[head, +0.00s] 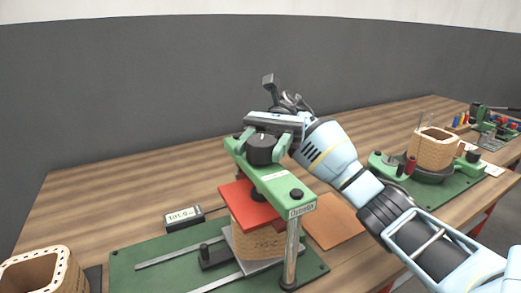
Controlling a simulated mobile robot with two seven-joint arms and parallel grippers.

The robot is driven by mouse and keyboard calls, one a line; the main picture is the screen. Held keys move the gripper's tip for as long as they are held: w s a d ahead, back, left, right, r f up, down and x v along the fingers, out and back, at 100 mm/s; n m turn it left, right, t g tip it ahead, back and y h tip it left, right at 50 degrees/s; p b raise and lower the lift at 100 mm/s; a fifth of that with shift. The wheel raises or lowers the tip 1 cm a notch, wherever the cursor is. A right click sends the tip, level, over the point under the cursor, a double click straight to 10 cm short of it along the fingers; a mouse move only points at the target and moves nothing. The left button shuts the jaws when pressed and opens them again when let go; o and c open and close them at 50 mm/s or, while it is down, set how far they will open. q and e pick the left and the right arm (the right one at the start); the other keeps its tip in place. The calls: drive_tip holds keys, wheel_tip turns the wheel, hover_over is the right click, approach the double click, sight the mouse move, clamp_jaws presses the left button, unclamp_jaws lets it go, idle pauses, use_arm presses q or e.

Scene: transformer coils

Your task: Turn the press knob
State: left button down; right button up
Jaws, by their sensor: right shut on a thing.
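The press knob (262,149) is a black round knob on top of the green crossbar (282,187) of the press. My right gripper (268,133) reaches in from the right and is shut on the knob; the gripper body hides part of its top. Under the crossbar a red plate (247,204) lies on a tan coil block (258,240). The gap between the press screw and the red plate is hard to see. A metal post (290,255) holds up the front end of the crossbar. My left gripper is not in view.
The press stands on a green base (150,267) with metal rails. A small display box (184,217) lies behind it. A hollow tan coil (45,272) stands at the front left. Another coil (436,148) sits on a fixture to the right. A brown sheet (338,222) lies beside the press.

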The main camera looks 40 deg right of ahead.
idle(0.5)
drive_tip(key=o, duration=1)
